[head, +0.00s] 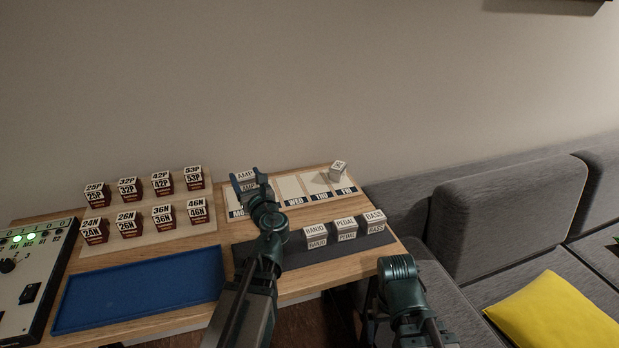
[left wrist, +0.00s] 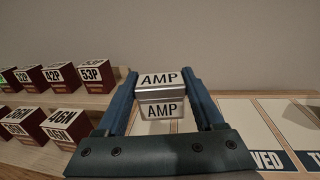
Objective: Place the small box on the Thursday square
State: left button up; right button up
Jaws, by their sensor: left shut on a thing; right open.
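My left gripper (head: 246,181) is shut on a small white and grey box marked AMP (head: 247,176). In the left wrist view the AMP box (left wrist: 160,92) sits upright between the two blue fingers, with its label readable. The gripper holds it over the left part of the weekday board (head: 270,208), near Monday; the Tuesday label is hidden behind my arm. The Thursday square (head: 315,183) is bare, between Wednesday and Friday. Another small light box (head: 338,171) stands on the Friday square. My right gripper (head: 392,308) is open at the lower right, away from the table; its fingertips are unclear.
BANJO (head: 315,237), PEDAL (head: 346,230) and BASS (head: 375,222) boxes stand on a dark mat in front of the board. Several dark red numbered boxes (head: 128,189) stand at left. A blue tray (head: 140,288) is empty. A grey sofa (head: 510,215) is at right.

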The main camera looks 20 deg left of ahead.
pick_arm(q)
jog(key=w+d+r+m+t+h+p, duration=0.2)
jog(key=w+d+m+h, duration=0.3)
jog(key=w+d+h, duration=0.25)
jog(key=w+d+r+m+t+h+p, duration=0.2)
jog(key=w+d+r+m+h, duration=0.1)
jog(key=w+d+m+h, duration=0.4)
jog(key=shift+n+h, duration=0.45)
jog(key=shift+n, duration=0.25)
jog(key=f+b, duration=0.4)
jog(key=w+f+b, duration=0.1)
jog(key=f+b, duration=0.1)
jog(key=shift+f, duration=0.35)
jog(key=shift+s+f, duration=0.1)
notch_tip(320, 180, down, 4)
jog(key=b, duration=0.4)
jog(key=shift+r, duration=0.25)
jog(key=shift+f, duration=0.15)
jog(key=o, duration=1.4)
